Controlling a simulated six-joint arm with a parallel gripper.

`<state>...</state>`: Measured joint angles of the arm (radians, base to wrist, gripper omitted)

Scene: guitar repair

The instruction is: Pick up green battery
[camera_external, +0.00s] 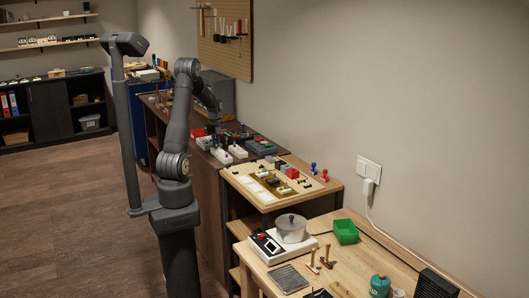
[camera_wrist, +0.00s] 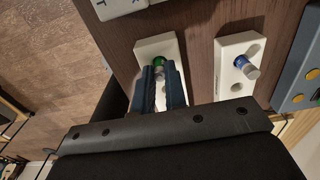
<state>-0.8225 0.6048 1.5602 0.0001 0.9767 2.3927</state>
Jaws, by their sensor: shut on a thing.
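The green battery (camera_wrist: 158,62) shows in the wrist view between the two fingers of my gripper (camera_wrist: 160,72). The fingers are shut on it, and they hide most of its body. It is at a white holder block (camera_wrist: 150,45) on the dark brown bench top; I cannot tell whether it is still seated in the block. In the external view my gripper (camera_external: 213,128) is low over the far bench, and the battery is too small to make out there.
A second white holder block (camera_wrist: 232,45) with a blue battery (camera_wrist: 241,65) stands to the right in the wrist view. A blue-grey box edge (camera_wrist: 300,80) is further right. A pale block (camera_wrist: 120,7) is at the top. Bare bench lies between the holder blocks.

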